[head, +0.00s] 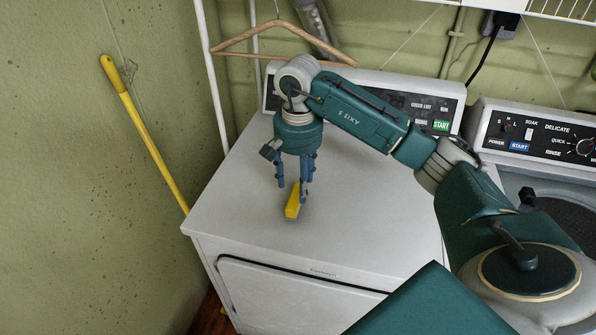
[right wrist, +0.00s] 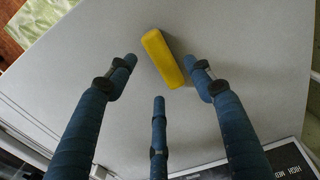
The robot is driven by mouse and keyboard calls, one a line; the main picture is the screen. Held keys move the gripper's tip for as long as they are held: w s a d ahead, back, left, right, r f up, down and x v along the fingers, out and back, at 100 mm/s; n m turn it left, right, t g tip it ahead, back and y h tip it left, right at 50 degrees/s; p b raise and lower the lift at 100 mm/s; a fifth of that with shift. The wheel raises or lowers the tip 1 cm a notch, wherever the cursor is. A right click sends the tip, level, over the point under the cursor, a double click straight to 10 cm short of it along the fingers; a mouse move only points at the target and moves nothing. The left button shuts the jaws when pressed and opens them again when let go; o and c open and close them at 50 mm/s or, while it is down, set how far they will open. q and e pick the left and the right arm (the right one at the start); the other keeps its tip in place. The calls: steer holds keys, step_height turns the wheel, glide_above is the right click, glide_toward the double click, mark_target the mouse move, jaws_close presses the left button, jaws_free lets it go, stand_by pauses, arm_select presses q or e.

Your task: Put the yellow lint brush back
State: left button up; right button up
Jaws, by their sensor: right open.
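The yellow lint brush (head: 292,206) lies on the white top of the dryer (head: 240,205), near its front edge. It also shows in the right wrist view (right wrist: 160,57), lying between and just beyond the fingertips. My right gripper (head: 293,184) points down over the brush, with its blue fingers spread. In the right wrist view the right gripper (right wrist: 160,78) is open and empty, with the brush nearer the right-hand finger. Whether that finger touches the brush I cannot tell. My left gripper is not in view.
A washer (head: 530,150) with an open top stands to the right. A wooden hanger (head: 285,40) hangs behind my arm near the control panel. A yellow pole (head: 145,135) leans on the green wall at left. The dryer top left of the gripper is clear.

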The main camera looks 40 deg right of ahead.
mark_target(298, 197)
step_height(298, 197, up, 6)
steer(key=shift+f, duration=0.1)
steer(key=shift+s, duration=0.1)
stand_by(0.6)
